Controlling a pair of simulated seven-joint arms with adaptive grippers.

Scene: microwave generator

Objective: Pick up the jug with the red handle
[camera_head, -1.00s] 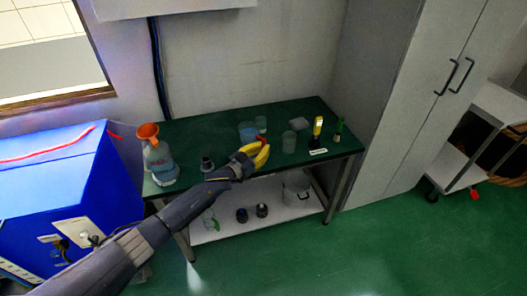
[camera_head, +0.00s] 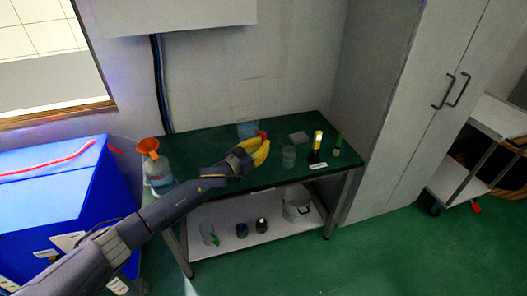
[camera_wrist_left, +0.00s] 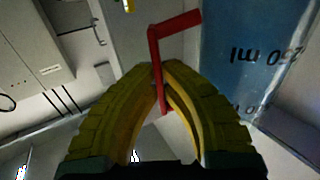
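The jug (camera_head: 247,129) is a translucent blue vessel near the back edge of the green table in the head view. Its red handle (camera_head: 262,134) points toward my gripper. My left gripper (camera_head: 263,145), with yellow fingers, reaches over the table to the handle. In the left wrist view, the red handle (camera_wrist_left: 178,25) passes between the fingertips (camera_wrist_left: 158,75), which close around it. The jug's blue wall (camera_wrist_left: 250,50) with "250 ml" marking fills the upper right there. The jug's base is hard to make out. My right gripper is not in view.
A bottle with an orange funnel (camera_head: 158,172) stands at the table's left end. A clear beaker (camera_head: 289,157), a dark yellow-topped bottle (camera_head: 315,156) and a green-topped bottle (camera_head: 337,146) stand right of the gripper. A pot (camera_head: 296,203) sits on the lower shelf.

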